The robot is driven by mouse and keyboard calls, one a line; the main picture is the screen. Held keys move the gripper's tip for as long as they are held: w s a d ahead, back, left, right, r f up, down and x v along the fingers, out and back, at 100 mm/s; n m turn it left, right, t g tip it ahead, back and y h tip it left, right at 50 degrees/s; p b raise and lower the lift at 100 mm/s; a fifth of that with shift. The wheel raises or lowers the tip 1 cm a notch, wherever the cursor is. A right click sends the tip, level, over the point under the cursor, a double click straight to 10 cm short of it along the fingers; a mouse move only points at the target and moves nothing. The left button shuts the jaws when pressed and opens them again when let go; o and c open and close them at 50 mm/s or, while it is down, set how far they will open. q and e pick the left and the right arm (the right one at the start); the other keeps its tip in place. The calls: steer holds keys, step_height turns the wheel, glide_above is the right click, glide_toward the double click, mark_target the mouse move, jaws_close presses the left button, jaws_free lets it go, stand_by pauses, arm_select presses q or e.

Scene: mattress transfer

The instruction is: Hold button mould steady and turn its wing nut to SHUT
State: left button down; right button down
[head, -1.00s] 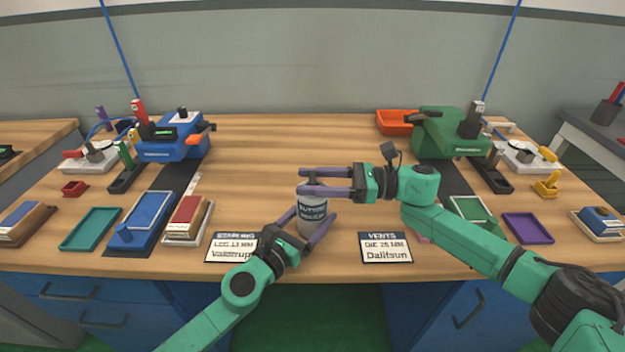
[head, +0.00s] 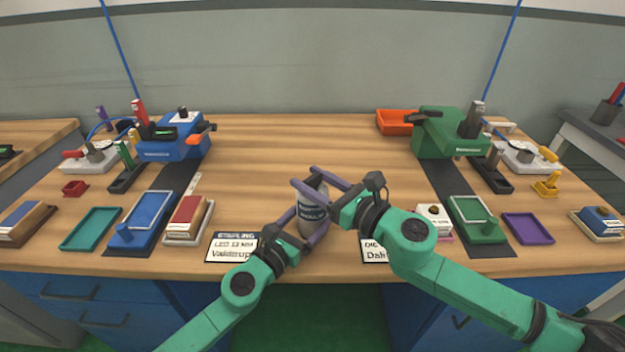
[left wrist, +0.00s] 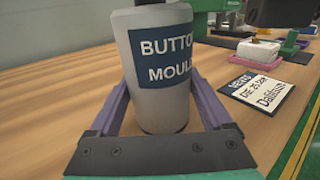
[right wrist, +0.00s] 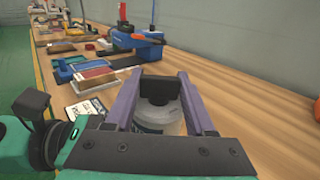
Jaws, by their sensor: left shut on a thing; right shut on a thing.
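The button mould (head: 313,210) is a grey upright cylinder with a blue label, standing near the table's front edge. The left wrist view shows its label (left wrist: 161,57) facing me. My left gripper (head: 309,224) is shut around the mould's body, one purple finger on each side. My right gripper (head: 305,177) is shut on the wing nut at the mould's top. In the right wrist view the dark wing nut (right wrist: 159,89) sits between the purple fingers. The fingers hide it in the head view. I cannot read any SHUT mark.
A Stapling card (head: 231,247) lies left of the mould and a Vents card (head: 373,251) right of it, partly behind my right arm. A blue press (head: 178,137) and a green press (head: 447,133) stand further back. The table's middle behind the mould is clear.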

steer(key=m+t+h, duration=0.2)
steer(key=h, duration=0.1)
steer(key=m+t+h, duration=0.2)
steer(key=m+h, duration=0.1)
steer(key=h, duration=0.1)
steer(key=shift+a+t, duration=0.1)
steer(key=shift+t, duration=0.3)
steer(key=shift+m+t+h, duration=0.5)
steer(key=shift+m+h, duration=1)
steer(key=shift+h, duration=1)
steer(key=shift+d, duration=0.2)
steer(key=shift+c, duration=1.2)
jaws_free()
steer(key=shift+s, duration=0.1)
steer(key=s, duration=1.1)
steer(key=shift+s+d, duration=0.35)
steer(key=shift+d, duration=0.1)
